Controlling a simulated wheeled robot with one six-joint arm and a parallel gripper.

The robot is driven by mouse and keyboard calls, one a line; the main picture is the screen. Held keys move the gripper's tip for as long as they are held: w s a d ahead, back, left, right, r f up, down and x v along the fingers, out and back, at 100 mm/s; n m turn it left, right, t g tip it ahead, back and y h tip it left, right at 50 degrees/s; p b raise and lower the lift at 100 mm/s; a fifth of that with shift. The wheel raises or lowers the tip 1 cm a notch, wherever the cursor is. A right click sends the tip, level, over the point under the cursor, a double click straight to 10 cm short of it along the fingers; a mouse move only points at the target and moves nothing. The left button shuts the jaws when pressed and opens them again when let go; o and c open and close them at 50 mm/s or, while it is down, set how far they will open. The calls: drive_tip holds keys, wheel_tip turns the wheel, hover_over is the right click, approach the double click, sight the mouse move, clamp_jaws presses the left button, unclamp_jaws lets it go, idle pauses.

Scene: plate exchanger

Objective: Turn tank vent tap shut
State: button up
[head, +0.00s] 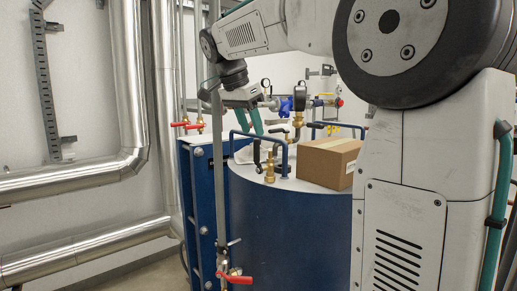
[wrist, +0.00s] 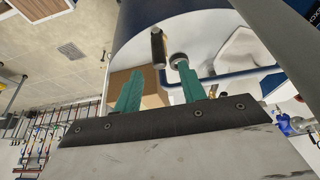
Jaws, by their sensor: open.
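The blue tank (head: 290,225) with a pale top stands in the middle of the head view. On its top are a brass fitting (head: 269,172) and a dark hooked part (head: 257,155); I cannot tell which is the vent tap. My gripper (head: 250,122) is above the back of the tank top, pointing down, with green fingers apart. In the wrist view my gripper (wrist: 158,70) is open and empty. A brass and dark fitting (wrist: 158,48) shows just beyond the fingertips, between them in the picture. A round-ended part (wrist: 178,58) lies partly behind one fingertip.
A cardboard box (head: 330,163) sits on the tank top at right; it also shows behind the fingers in the wrist view (wrist: 154,90). Blue rails (head: 283,158) rise from the top. Red-handled valves (head: 187,124) are at left, another (head: 235,279) low in front. Silver pipes (head: 130,80) line the wall.

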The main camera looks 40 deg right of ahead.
sight(256, 139)
drive_tip(key=x, duration=0.7)
drive_tip(key=shift+f, duration=0.15)
drive_tip(key=shift+s, duration=0.1)
clamp_jaws()
